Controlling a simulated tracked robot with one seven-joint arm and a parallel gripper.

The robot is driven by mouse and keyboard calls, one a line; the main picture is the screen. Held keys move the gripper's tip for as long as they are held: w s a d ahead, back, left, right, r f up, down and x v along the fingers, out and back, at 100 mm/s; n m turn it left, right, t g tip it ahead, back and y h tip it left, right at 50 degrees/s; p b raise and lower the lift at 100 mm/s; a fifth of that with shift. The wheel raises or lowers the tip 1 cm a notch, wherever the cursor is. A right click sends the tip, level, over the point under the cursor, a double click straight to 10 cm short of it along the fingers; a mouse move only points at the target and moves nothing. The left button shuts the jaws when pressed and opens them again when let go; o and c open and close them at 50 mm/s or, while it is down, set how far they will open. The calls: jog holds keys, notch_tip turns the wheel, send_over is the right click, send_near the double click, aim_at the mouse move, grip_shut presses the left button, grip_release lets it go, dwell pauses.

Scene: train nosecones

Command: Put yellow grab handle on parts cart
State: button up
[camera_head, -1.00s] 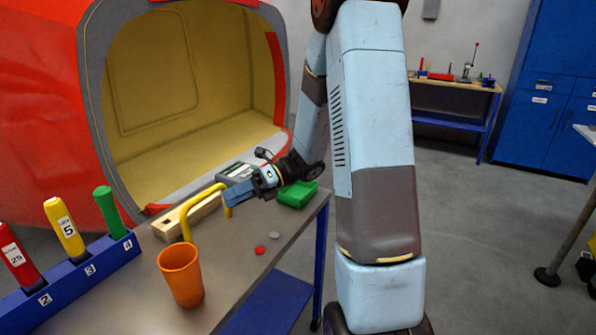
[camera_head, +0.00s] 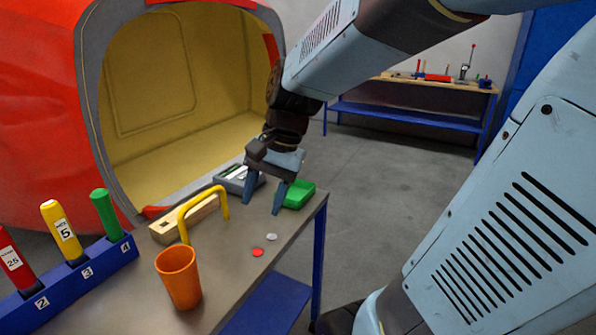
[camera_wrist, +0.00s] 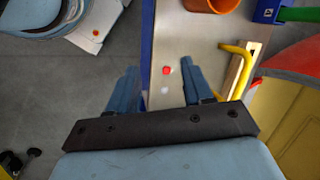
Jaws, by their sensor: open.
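The yellow grab handle (camera_head: 183,220) is a bent bar on the metal bench top, standing against a wooden block. It also shows at the right of the wrist view (camera_wrist: 236,50). My gripper (camera_head: 260,204) is open and empty, pointing down above the bench, to the right of the handle and apart from it. In the wrist view its two fingers (camera_wrist: 160,80) are spread over the bench edge, with the handle outside them. I cannot identify a parts cart for certain in these views.
An orange cup (camera_head: 179,277), a wooden block (camera_head: 203,214), a green box (camera_head: 299,194), a grey device (camera_head: 238,180) and red and white discs (camera_head: 257,252) are on the bench. A blue rack (camera_head: 75,273) holds coloured handles at left. Another blue-legged bench (camera_head: 410,115) stands behind, with open floor between.

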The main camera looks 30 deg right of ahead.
jog(key=s+d+r+n+t+h, duration=0.3)
jog(key=s+d+r+n+t, duration=0.1)
jog(key=n, duration=0.3)
jog(key=shift+d+r+n+t+h, duration=0.3)
jog(key=shift+d+r+t, duration=0.2)
jog(key=shift+d+r, duration=0.3)
